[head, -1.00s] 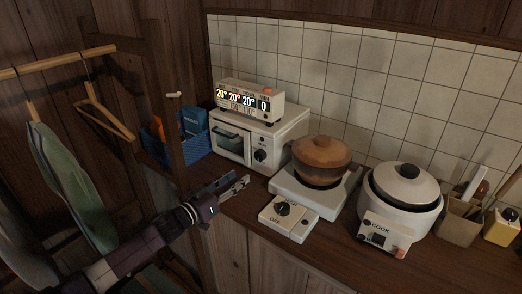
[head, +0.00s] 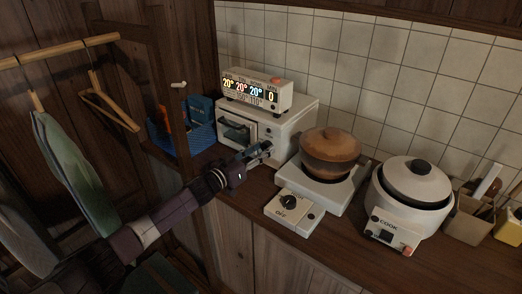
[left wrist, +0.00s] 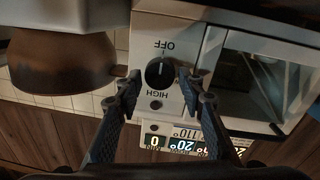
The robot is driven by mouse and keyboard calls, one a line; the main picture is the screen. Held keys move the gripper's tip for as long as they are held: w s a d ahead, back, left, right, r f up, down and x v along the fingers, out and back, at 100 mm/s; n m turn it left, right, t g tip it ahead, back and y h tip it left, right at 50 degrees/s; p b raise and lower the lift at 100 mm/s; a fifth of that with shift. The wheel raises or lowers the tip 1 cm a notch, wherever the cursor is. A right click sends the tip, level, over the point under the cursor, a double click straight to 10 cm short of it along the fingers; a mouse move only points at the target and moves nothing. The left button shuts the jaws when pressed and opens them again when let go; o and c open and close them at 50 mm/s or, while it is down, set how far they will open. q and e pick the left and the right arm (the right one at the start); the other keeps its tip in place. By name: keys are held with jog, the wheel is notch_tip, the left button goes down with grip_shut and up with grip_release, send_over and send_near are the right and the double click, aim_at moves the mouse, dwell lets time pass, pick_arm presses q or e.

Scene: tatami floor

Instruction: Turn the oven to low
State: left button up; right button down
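The white oven (head: 297,119) stands on the counter against the tiled wall, its glass door at the left of its front. Its black knob (left wrist: 158,73) shows in the left wrist view, which is upside down. The knob's white mark points to OFF, and HIGH is printed on the other side. My left gripper (head: 262,152) is at the oven's front and hides the knob in the head view. In the left wrist view its fingers (left wrist: 160,84) are apart, one on each side of the knob, with gaps visible. My right gripper is not in view.
A display box (head: 257,90) sits on the oven. Right of it are a hot plate (head: 331,192) with a brown pot (head: 331,150) and a white cooker (head: 410,195). A blue basket (head: 197,138) and wooden post (head: 173,95) stand left, near my arm.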

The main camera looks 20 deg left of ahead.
pick_arm(q)
jog(key=shift+w, duration=0.1)
jog(key=c, duration=0.8)
jog(key=shift+c, duration=0.4)
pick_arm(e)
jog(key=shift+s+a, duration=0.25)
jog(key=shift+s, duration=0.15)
